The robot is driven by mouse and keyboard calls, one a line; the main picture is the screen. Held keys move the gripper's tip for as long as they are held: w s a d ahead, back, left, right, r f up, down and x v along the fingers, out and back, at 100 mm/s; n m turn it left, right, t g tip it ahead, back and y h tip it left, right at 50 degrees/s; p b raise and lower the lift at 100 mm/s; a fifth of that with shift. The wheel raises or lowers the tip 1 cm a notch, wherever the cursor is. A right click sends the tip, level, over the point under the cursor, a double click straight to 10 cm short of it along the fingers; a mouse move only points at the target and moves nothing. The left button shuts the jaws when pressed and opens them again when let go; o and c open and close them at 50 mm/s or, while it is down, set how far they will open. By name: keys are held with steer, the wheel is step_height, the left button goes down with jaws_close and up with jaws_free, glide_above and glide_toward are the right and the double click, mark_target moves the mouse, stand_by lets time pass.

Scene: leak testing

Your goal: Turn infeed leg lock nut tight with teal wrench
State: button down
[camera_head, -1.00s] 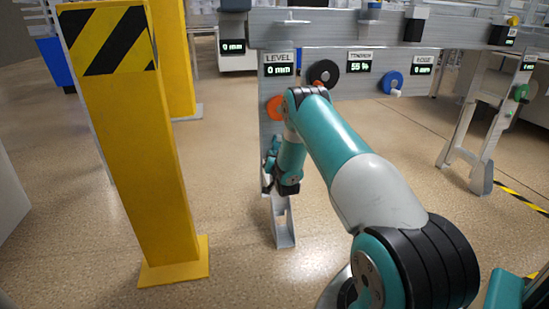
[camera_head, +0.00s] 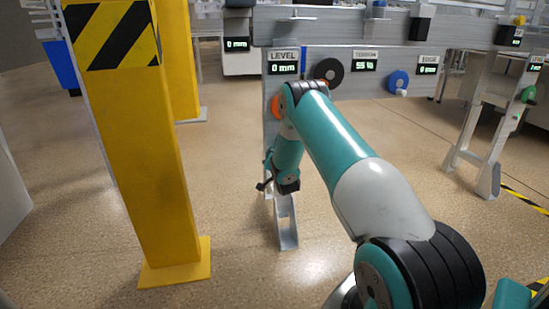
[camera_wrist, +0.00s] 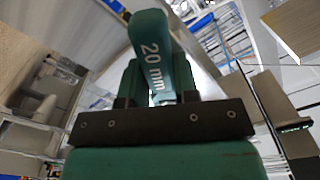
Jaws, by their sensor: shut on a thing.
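In the wrist view the teal wrench (camera_wrist: 153,52), marked "20 mm", stands between the fingers of my gripper (camera_wrist: 157,92), which is shut on it. In the head view my gripper (camera_head: 274,187) is low in front of the infeed leg (camera_head: 286,228), a grey metal leg under the LEVEL display (camera_head: 284,69) reading 0 mm. My arm covers part of the leg. The lock nut cannot be made out in either view, and I cannot tell whether the wrench touches it.
A yellow post (camera_head: 135,170) with a striped top stands left of the leg. An orange knob (camera_head: 275,107) is partly behind my arm. A black knob (camera_head: 328,72) and a blue knob (camera_head: 398,82) sit on the frame. Floor between post and leg is clear.

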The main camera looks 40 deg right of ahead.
mark_target(267, 148)
steer(key=shift+w+a+r+m+b, duration=0.2)
steer(key=shift+a+m+b, duration=0.15)
steer(key=shift+m+b, duration=0.55)
steer(key=shift+w+a+r+m+b, duration=0.15)
steer(key=shift+r+m+b, duration=0.2)
steer(key=shift+b, duration=0.5)
steer(key=shift+a+m+b, duration=0.2)
steer(key=shift+m+b, duration=0.35)
steer(key=shift+b, duration=0.1)
steer(key=shift+w+a+r+m+b, duration=0.15)
steer(key=shift+r+m+b, duration=0.15)
steer(key=shift+m+b, duration=0.15)
steer(key=shift+r, duration=0.1)
steer(key=shift+w+a+r+m+b, duration=0.15)
steer(key=shift+r+m+b, duration=0.15)
steer(key=shift+m+b, duration=0.4)
steer(key=shift+a+r+m+b, duration=0.1)
steer(key=shift+r+m+b, duration=0.15)
steer(key=shift+m+b, duration=0.35)
steer(key=shift+f+n, duration=0.1)
steer(key=shift+n, duration=0.15)
